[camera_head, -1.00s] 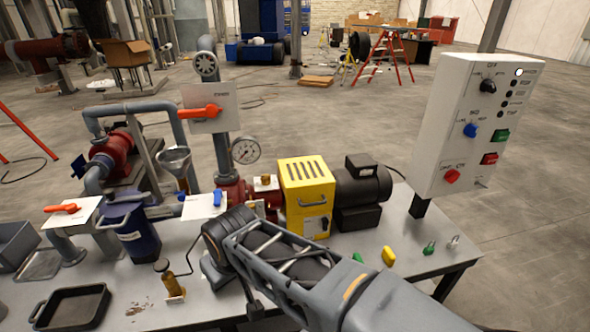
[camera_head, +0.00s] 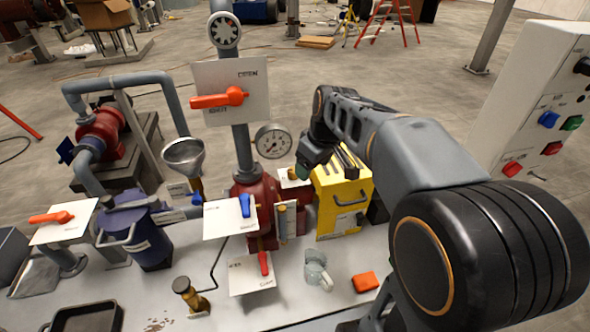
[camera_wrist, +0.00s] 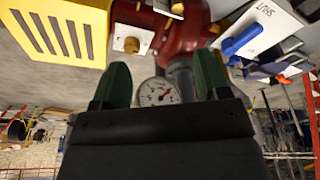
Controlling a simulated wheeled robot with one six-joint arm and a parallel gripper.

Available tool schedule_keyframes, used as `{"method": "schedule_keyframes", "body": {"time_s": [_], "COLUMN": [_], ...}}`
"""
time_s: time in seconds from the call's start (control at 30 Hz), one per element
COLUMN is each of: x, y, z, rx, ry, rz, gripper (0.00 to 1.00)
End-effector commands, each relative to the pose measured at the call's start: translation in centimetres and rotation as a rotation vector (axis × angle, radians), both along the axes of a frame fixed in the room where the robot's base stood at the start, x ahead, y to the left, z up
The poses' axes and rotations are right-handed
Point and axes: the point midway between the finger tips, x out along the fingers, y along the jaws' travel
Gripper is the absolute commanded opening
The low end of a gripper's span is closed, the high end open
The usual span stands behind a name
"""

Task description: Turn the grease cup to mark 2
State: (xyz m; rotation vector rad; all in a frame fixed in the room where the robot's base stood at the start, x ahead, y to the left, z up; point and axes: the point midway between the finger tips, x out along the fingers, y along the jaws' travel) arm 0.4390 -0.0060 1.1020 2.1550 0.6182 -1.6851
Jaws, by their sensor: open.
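The grease cup appears to be the brass knob (camera_wrist: 131,45) on a small white plate (camera_wrist: 122,38) on the red pump, seen in the wrist view. In the head view the plate (camera_head: 287,180) shows beside my fingertips, and the knob is mostly hidden there. My gripper (camera_head: 303,172) is just above and right of that plate. In the wrist view my green fingers (camera_wrist: 161,86) are apart with nothing held between them. The knob is beyond the left finger, not between the fingers. I cannot read any marks on the plate.
The pressure gauge (camera_head: 272,141), the yellow guard (camera_head: 341,195) and a blue-handled valve plate (camera_head: 231,216) crowd the pump. A red-handled plate (camera_head: 251,276), a grey mug (camera_head: 317,271) and an orange block (camera_head: 365,282) are in front. The white control box (camera_head: 530,110) stands right.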

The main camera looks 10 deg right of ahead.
Motion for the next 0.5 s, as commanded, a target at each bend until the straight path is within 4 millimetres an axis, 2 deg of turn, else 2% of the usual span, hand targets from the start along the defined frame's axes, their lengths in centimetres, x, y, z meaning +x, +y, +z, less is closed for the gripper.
{"method": "schedule_keyframes", "body": {"time_s": [0.03,0.2,0.3,0.5], "x": [2.4,9.0,12.0,15.9], "y": [-0.6,-2.2,-3.0,-4.2], "z": [-0.3,-1.2,-2.2,-4.3], "rx": [0.008,0.043,0.064,0.098], "ry": [0.010,0.003,-0.017,-0.064], "rz": [0.072,0.357,0.504,0.725], "gripper": [0.69,0.69,0.69,0.69]}}
